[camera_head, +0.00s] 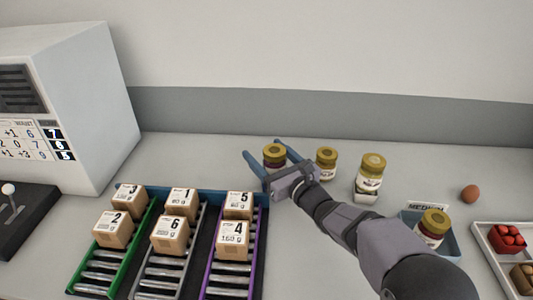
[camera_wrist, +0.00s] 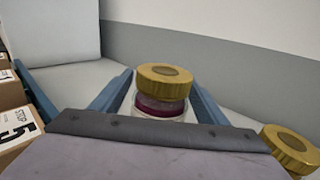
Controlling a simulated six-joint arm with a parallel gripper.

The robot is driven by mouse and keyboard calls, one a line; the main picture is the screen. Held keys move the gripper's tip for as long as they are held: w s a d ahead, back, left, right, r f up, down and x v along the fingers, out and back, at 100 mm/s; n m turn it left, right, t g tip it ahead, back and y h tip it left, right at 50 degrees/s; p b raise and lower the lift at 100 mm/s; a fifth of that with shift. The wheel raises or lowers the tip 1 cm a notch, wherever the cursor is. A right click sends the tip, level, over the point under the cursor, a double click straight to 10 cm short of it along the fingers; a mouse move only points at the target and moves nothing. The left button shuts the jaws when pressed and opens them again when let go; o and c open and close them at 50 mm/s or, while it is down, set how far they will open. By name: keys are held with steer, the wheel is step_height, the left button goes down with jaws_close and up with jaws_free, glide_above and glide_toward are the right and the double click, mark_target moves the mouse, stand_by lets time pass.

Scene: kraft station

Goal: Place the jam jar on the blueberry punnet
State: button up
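A jar with dark red contents and a gold lid, which looks like the jam jar (camera_head: 274,155), stands upright on the counter at the back. It also shows in the wrist view (camera_wrist: 162,92). My gripper (camera_head: 268,155) is around it, one blue finger on each side. The gripper is open, and narrow gaps show between the jar and the fingers in the wrist view (camera_wrist: 160,95). The lower part of the jar is hidden by the gripper body. I cannot make out a blueberry punnet; a white tray (camera_head: 484,243) at the right edge holds a punnet of red items (camera_head: 507,240) and a brownish one (camera_head: 523,278).
Other gold-lidded jars stand right of my gripper: one close by (camera_head: 326,163), one on a small stand (camera_head: 371,172), one in a blue tray (camera_head: 433,227). An egg (camera_head: 471,194) lies further right. Numbered boxes (camera_head: 173,235) sit on roller lanes at front left.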

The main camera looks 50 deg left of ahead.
mark_target(282, 167)
steer(key=shift+r, duration=0.15)
steer(key=d, duration=0.3)
steer(key=s+d+b, duration=0.1)
steer(key=d, duration=0.3)
steer(key=d+b, duration=0.1)
steer(key=d, duration=0.3)
steer(key=shift+s, duration=0.35)
steer(key=shift+s+d, duration=0.1)
steer(key=shift+d, duration=0.35)
